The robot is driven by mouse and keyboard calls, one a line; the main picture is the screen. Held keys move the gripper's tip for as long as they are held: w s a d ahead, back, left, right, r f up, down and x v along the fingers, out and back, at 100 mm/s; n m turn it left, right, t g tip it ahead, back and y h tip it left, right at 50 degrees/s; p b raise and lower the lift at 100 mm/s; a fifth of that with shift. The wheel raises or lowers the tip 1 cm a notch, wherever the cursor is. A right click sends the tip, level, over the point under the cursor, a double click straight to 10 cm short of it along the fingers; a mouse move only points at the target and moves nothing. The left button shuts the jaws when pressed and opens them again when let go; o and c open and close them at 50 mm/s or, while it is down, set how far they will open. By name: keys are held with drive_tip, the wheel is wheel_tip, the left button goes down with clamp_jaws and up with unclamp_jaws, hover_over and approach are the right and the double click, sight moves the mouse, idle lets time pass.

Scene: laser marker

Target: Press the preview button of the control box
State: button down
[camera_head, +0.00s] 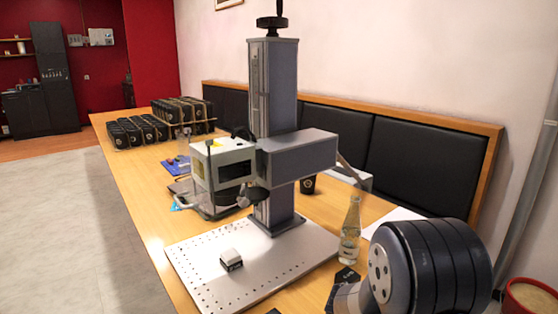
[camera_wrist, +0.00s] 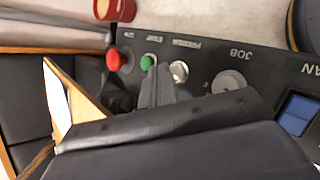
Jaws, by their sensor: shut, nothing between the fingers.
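The dark control box (camera_wrist: 262,75) shows upside down in the wrist view, its front panel facing the camera. Its preview button is a pale, silvery round button (camera_wrist: 180,70), with an upside-down label at it. A green button (camera_wrist: 147,62) is to its left, and a red button (camera_wrist: 114,60) is further left. My gripper (camera_wrist: 159,72) is shut and empty. Its fingertips appear just below and between the green and pale buttons. I cannot tell whether they touch the preview button. I cannot make out the control box in the head view.
A grey knob (camera_wrist: 228,82) marked JOB and a blue screen (camera_wrist: 297,114) are on the panel's right. In the head view, the laser marker (camera_head: 270,100) stands on a perforated plate (camera_head: 200,275). A glass bottle (camera_head: 350,235) stands near my arm.

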drive_tip(key=shift+f, duration=0.15)
drive_tip(key=shift+f+b, duration=0.3)
drive_tip(key=shift+b, duration=0.15)
drive_tip(key=shift+f, duration=0.2)
idle(0.4)
drive_tip(key=shift+r, duration=0.65)
drive_tip(key=shift+p, duration=0.3)
wheel_tip(320, 180, up, 6)
drive_tip(key=p, duration=0.4)
drive_tip(key=shift+p, duration=0.35)
idle(0.9)
